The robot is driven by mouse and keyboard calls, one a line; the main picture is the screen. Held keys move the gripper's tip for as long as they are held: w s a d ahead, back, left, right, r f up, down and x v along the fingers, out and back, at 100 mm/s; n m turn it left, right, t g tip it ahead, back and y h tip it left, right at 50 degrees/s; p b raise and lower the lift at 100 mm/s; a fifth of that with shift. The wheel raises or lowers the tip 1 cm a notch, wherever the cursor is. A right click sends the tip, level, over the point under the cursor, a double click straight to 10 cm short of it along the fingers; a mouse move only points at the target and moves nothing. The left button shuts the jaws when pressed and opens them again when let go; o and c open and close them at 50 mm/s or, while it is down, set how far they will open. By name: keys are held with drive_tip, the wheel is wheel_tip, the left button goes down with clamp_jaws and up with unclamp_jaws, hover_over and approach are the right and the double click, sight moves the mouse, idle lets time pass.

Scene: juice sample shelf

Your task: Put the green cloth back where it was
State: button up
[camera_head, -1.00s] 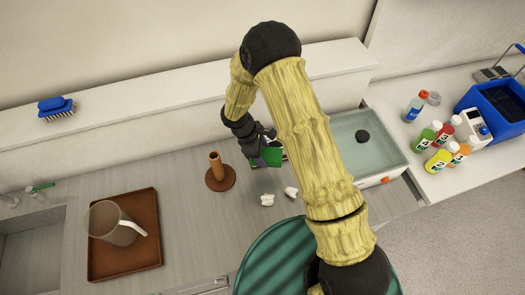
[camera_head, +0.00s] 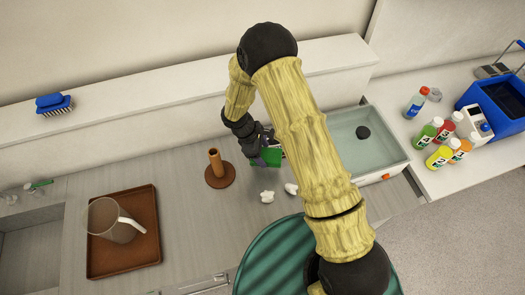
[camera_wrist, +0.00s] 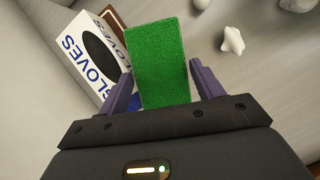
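The green cloth (camera_wrist: 160,62) is a flat green rectangle between the two purple fingers of my gripper (camera_wrist: 162,70) in the wrist view. In the head view, the cloth (camera_head: 272,157) shows as a small green patch at my gripper (camera_head: 262,155), over the back of the grey counter. My forearm stands close to the right of it. Whether the cloth's lower edge touches the counter cannot be told.
A white glove box (camera_wrist: 84,58) stands close left of the cloth. A brown upright holder (camera_head: 216,165) is left of my gripper. Crumpled white pieces (camera_head: 267,196) lie in front. A water basin (camera_head: 372,135) is to the right. A brown tray (camera_head: 150,200) holds a jug.

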drive_tip(key=shift+o, duration=1.3)
drive_tip(key=shift+r, duration=0.1)
drive_tip(key=shift+r+p, duration=0.65)
drive_tip(key=shift+p, duration=0.05)
drive_tip(key=shift+w+a+r+b, duration=0.1)
drive_tip(key=shift+a+r+b, duration=0.15)
drive_tip(key=shift+b, duration=0.15)
drive_tip(key=b+v, duration=0.3)
drive_tip(key=v, duration=0.8)
drive_tip(key=shift+d+r, duration=0.1)
